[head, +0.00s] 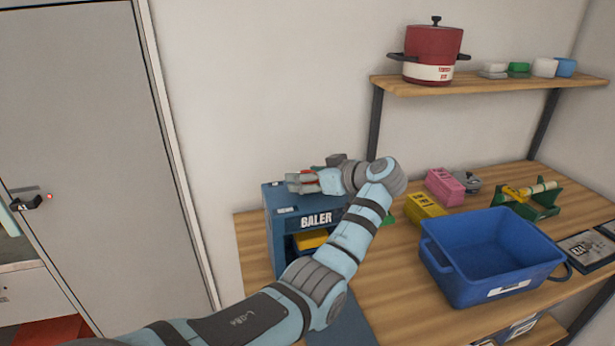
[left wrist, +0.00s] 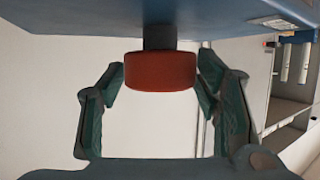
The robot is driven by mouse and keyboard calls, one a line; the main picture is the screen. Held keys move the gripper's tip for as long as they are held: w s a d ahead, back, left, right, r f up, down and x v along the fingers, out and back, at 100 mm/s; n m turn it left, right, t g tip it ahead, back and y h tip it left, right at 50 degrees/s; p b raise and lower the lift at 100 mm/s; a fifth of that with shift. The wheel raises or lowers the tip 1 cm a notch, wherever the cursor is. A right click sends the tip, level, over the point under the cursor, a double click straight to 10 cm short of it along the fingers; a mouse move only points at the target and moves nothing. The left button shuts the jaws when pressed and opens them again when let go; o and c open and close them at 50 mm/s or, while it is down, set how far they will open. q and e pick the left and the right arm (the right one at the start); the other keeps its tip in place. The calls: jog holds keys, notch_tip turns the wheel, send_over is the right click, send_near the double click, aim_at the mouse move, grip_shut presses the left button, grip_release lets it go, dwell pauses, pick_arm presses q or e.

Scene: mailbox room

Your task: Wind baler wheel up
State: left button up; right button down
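The blue baler (head: 282,228) stands at the left end of the wooden table, with a yellow block (head: 312,240) in its front opening. My left gripper (head: 302,182) is at the top of the baler, and my left arm covers part of the baler's right side. In the left wrist view, the red baler wheel (left wrist: 160,72) sits on a short dark stem against the blue body. The left gripper's fingers (left wrist: 160,85) are open, one on each side of the wheel, with small gaps showing. In the head view only a bit of red shows by the fingers. My right gripper is not in view.
A blue bin (head: 462,292) stands on the table to the right, with yellow (head: 428,206) and pink (head: 444,188) blocks behind it. A green stand (head: 538,207) is farther right. A shelf (head: 490,88) above holds a red pot (head: 432,52). A grey door (head: 85,130) is at left.

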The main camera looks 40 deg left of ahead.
pick_arm(q)
jog(key=shift+o, duration=0.3)
jog(key=v, duration=1.2)
